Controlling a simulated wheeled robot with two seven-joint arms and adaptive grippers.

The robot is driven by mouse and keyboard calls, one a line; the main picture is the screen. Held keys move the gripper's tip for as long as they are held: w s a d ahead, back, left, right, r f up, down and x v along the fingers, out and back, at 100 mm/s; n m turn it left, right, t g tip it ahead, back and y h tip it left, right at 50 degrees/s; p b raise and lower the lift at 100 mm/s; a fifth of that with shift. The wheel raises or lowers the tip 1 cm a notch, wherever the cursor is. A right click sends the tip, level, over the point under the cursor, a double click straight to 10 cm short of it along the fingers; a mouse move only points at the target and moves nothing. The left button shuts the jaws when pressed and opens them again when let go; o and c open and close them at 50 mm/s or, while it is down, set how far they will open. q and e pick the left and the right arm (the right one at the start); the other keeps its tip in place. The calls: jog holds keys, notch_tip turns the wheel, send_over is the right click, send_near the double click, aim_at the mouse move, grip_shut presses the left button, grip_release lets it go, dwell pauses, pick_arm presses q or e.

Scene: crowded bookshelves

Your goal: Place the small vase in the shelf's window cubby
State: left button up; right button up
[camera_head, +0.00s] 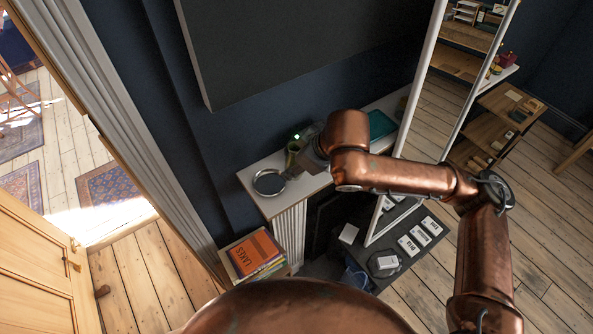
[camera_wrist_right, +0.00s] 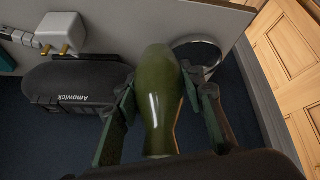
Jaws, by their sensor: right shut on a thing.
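A small green vase (camera_wrist_right: 160,90) with a glossy surface is between the two fingers of my right gripper (camera_wrist_right: 163,85) in the right wrist view. The fingers are closed against its sides. In the head view my right gripper (camera_head: 306,158) is over the white mantel-like shelf (camera_head: 258,188) by the dark wall, and only a little green of the vase shows beside it. I cannot tell whether the vase touches the surface. No window cubby can be made out clearly. My left gripper is not in view.
A round dish (camera_head: 268,183) sits on the white shelf's near end, close to the gripper. A teal tray (camera_head: 381,125) lies farther along. A black Amawick device (camera_wrist_right: 75,84) shows in the wrist view. Books (camera_head: 255,255) are stacked below. A tall white frame (camera_head: 421,75) stands right.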

jog(key=f, duration=0.3)
jog(key=shift+w+d+f+p, duration=0.15)
jog(key=shift+w+f+p, duration=0.1)
jog(key=shift+f+p, duration=0.1)
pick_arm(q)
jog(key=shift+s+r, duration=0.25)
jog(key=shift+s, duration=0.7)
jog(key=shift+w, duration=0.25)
pick_arm(e)
jog(key=shift+f, duration=0.15)
jog(key=o, duration=1.2)
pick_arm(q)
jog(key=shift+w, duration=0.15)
pick_arm(e)
jog(key=shift+o, duration=0.4)
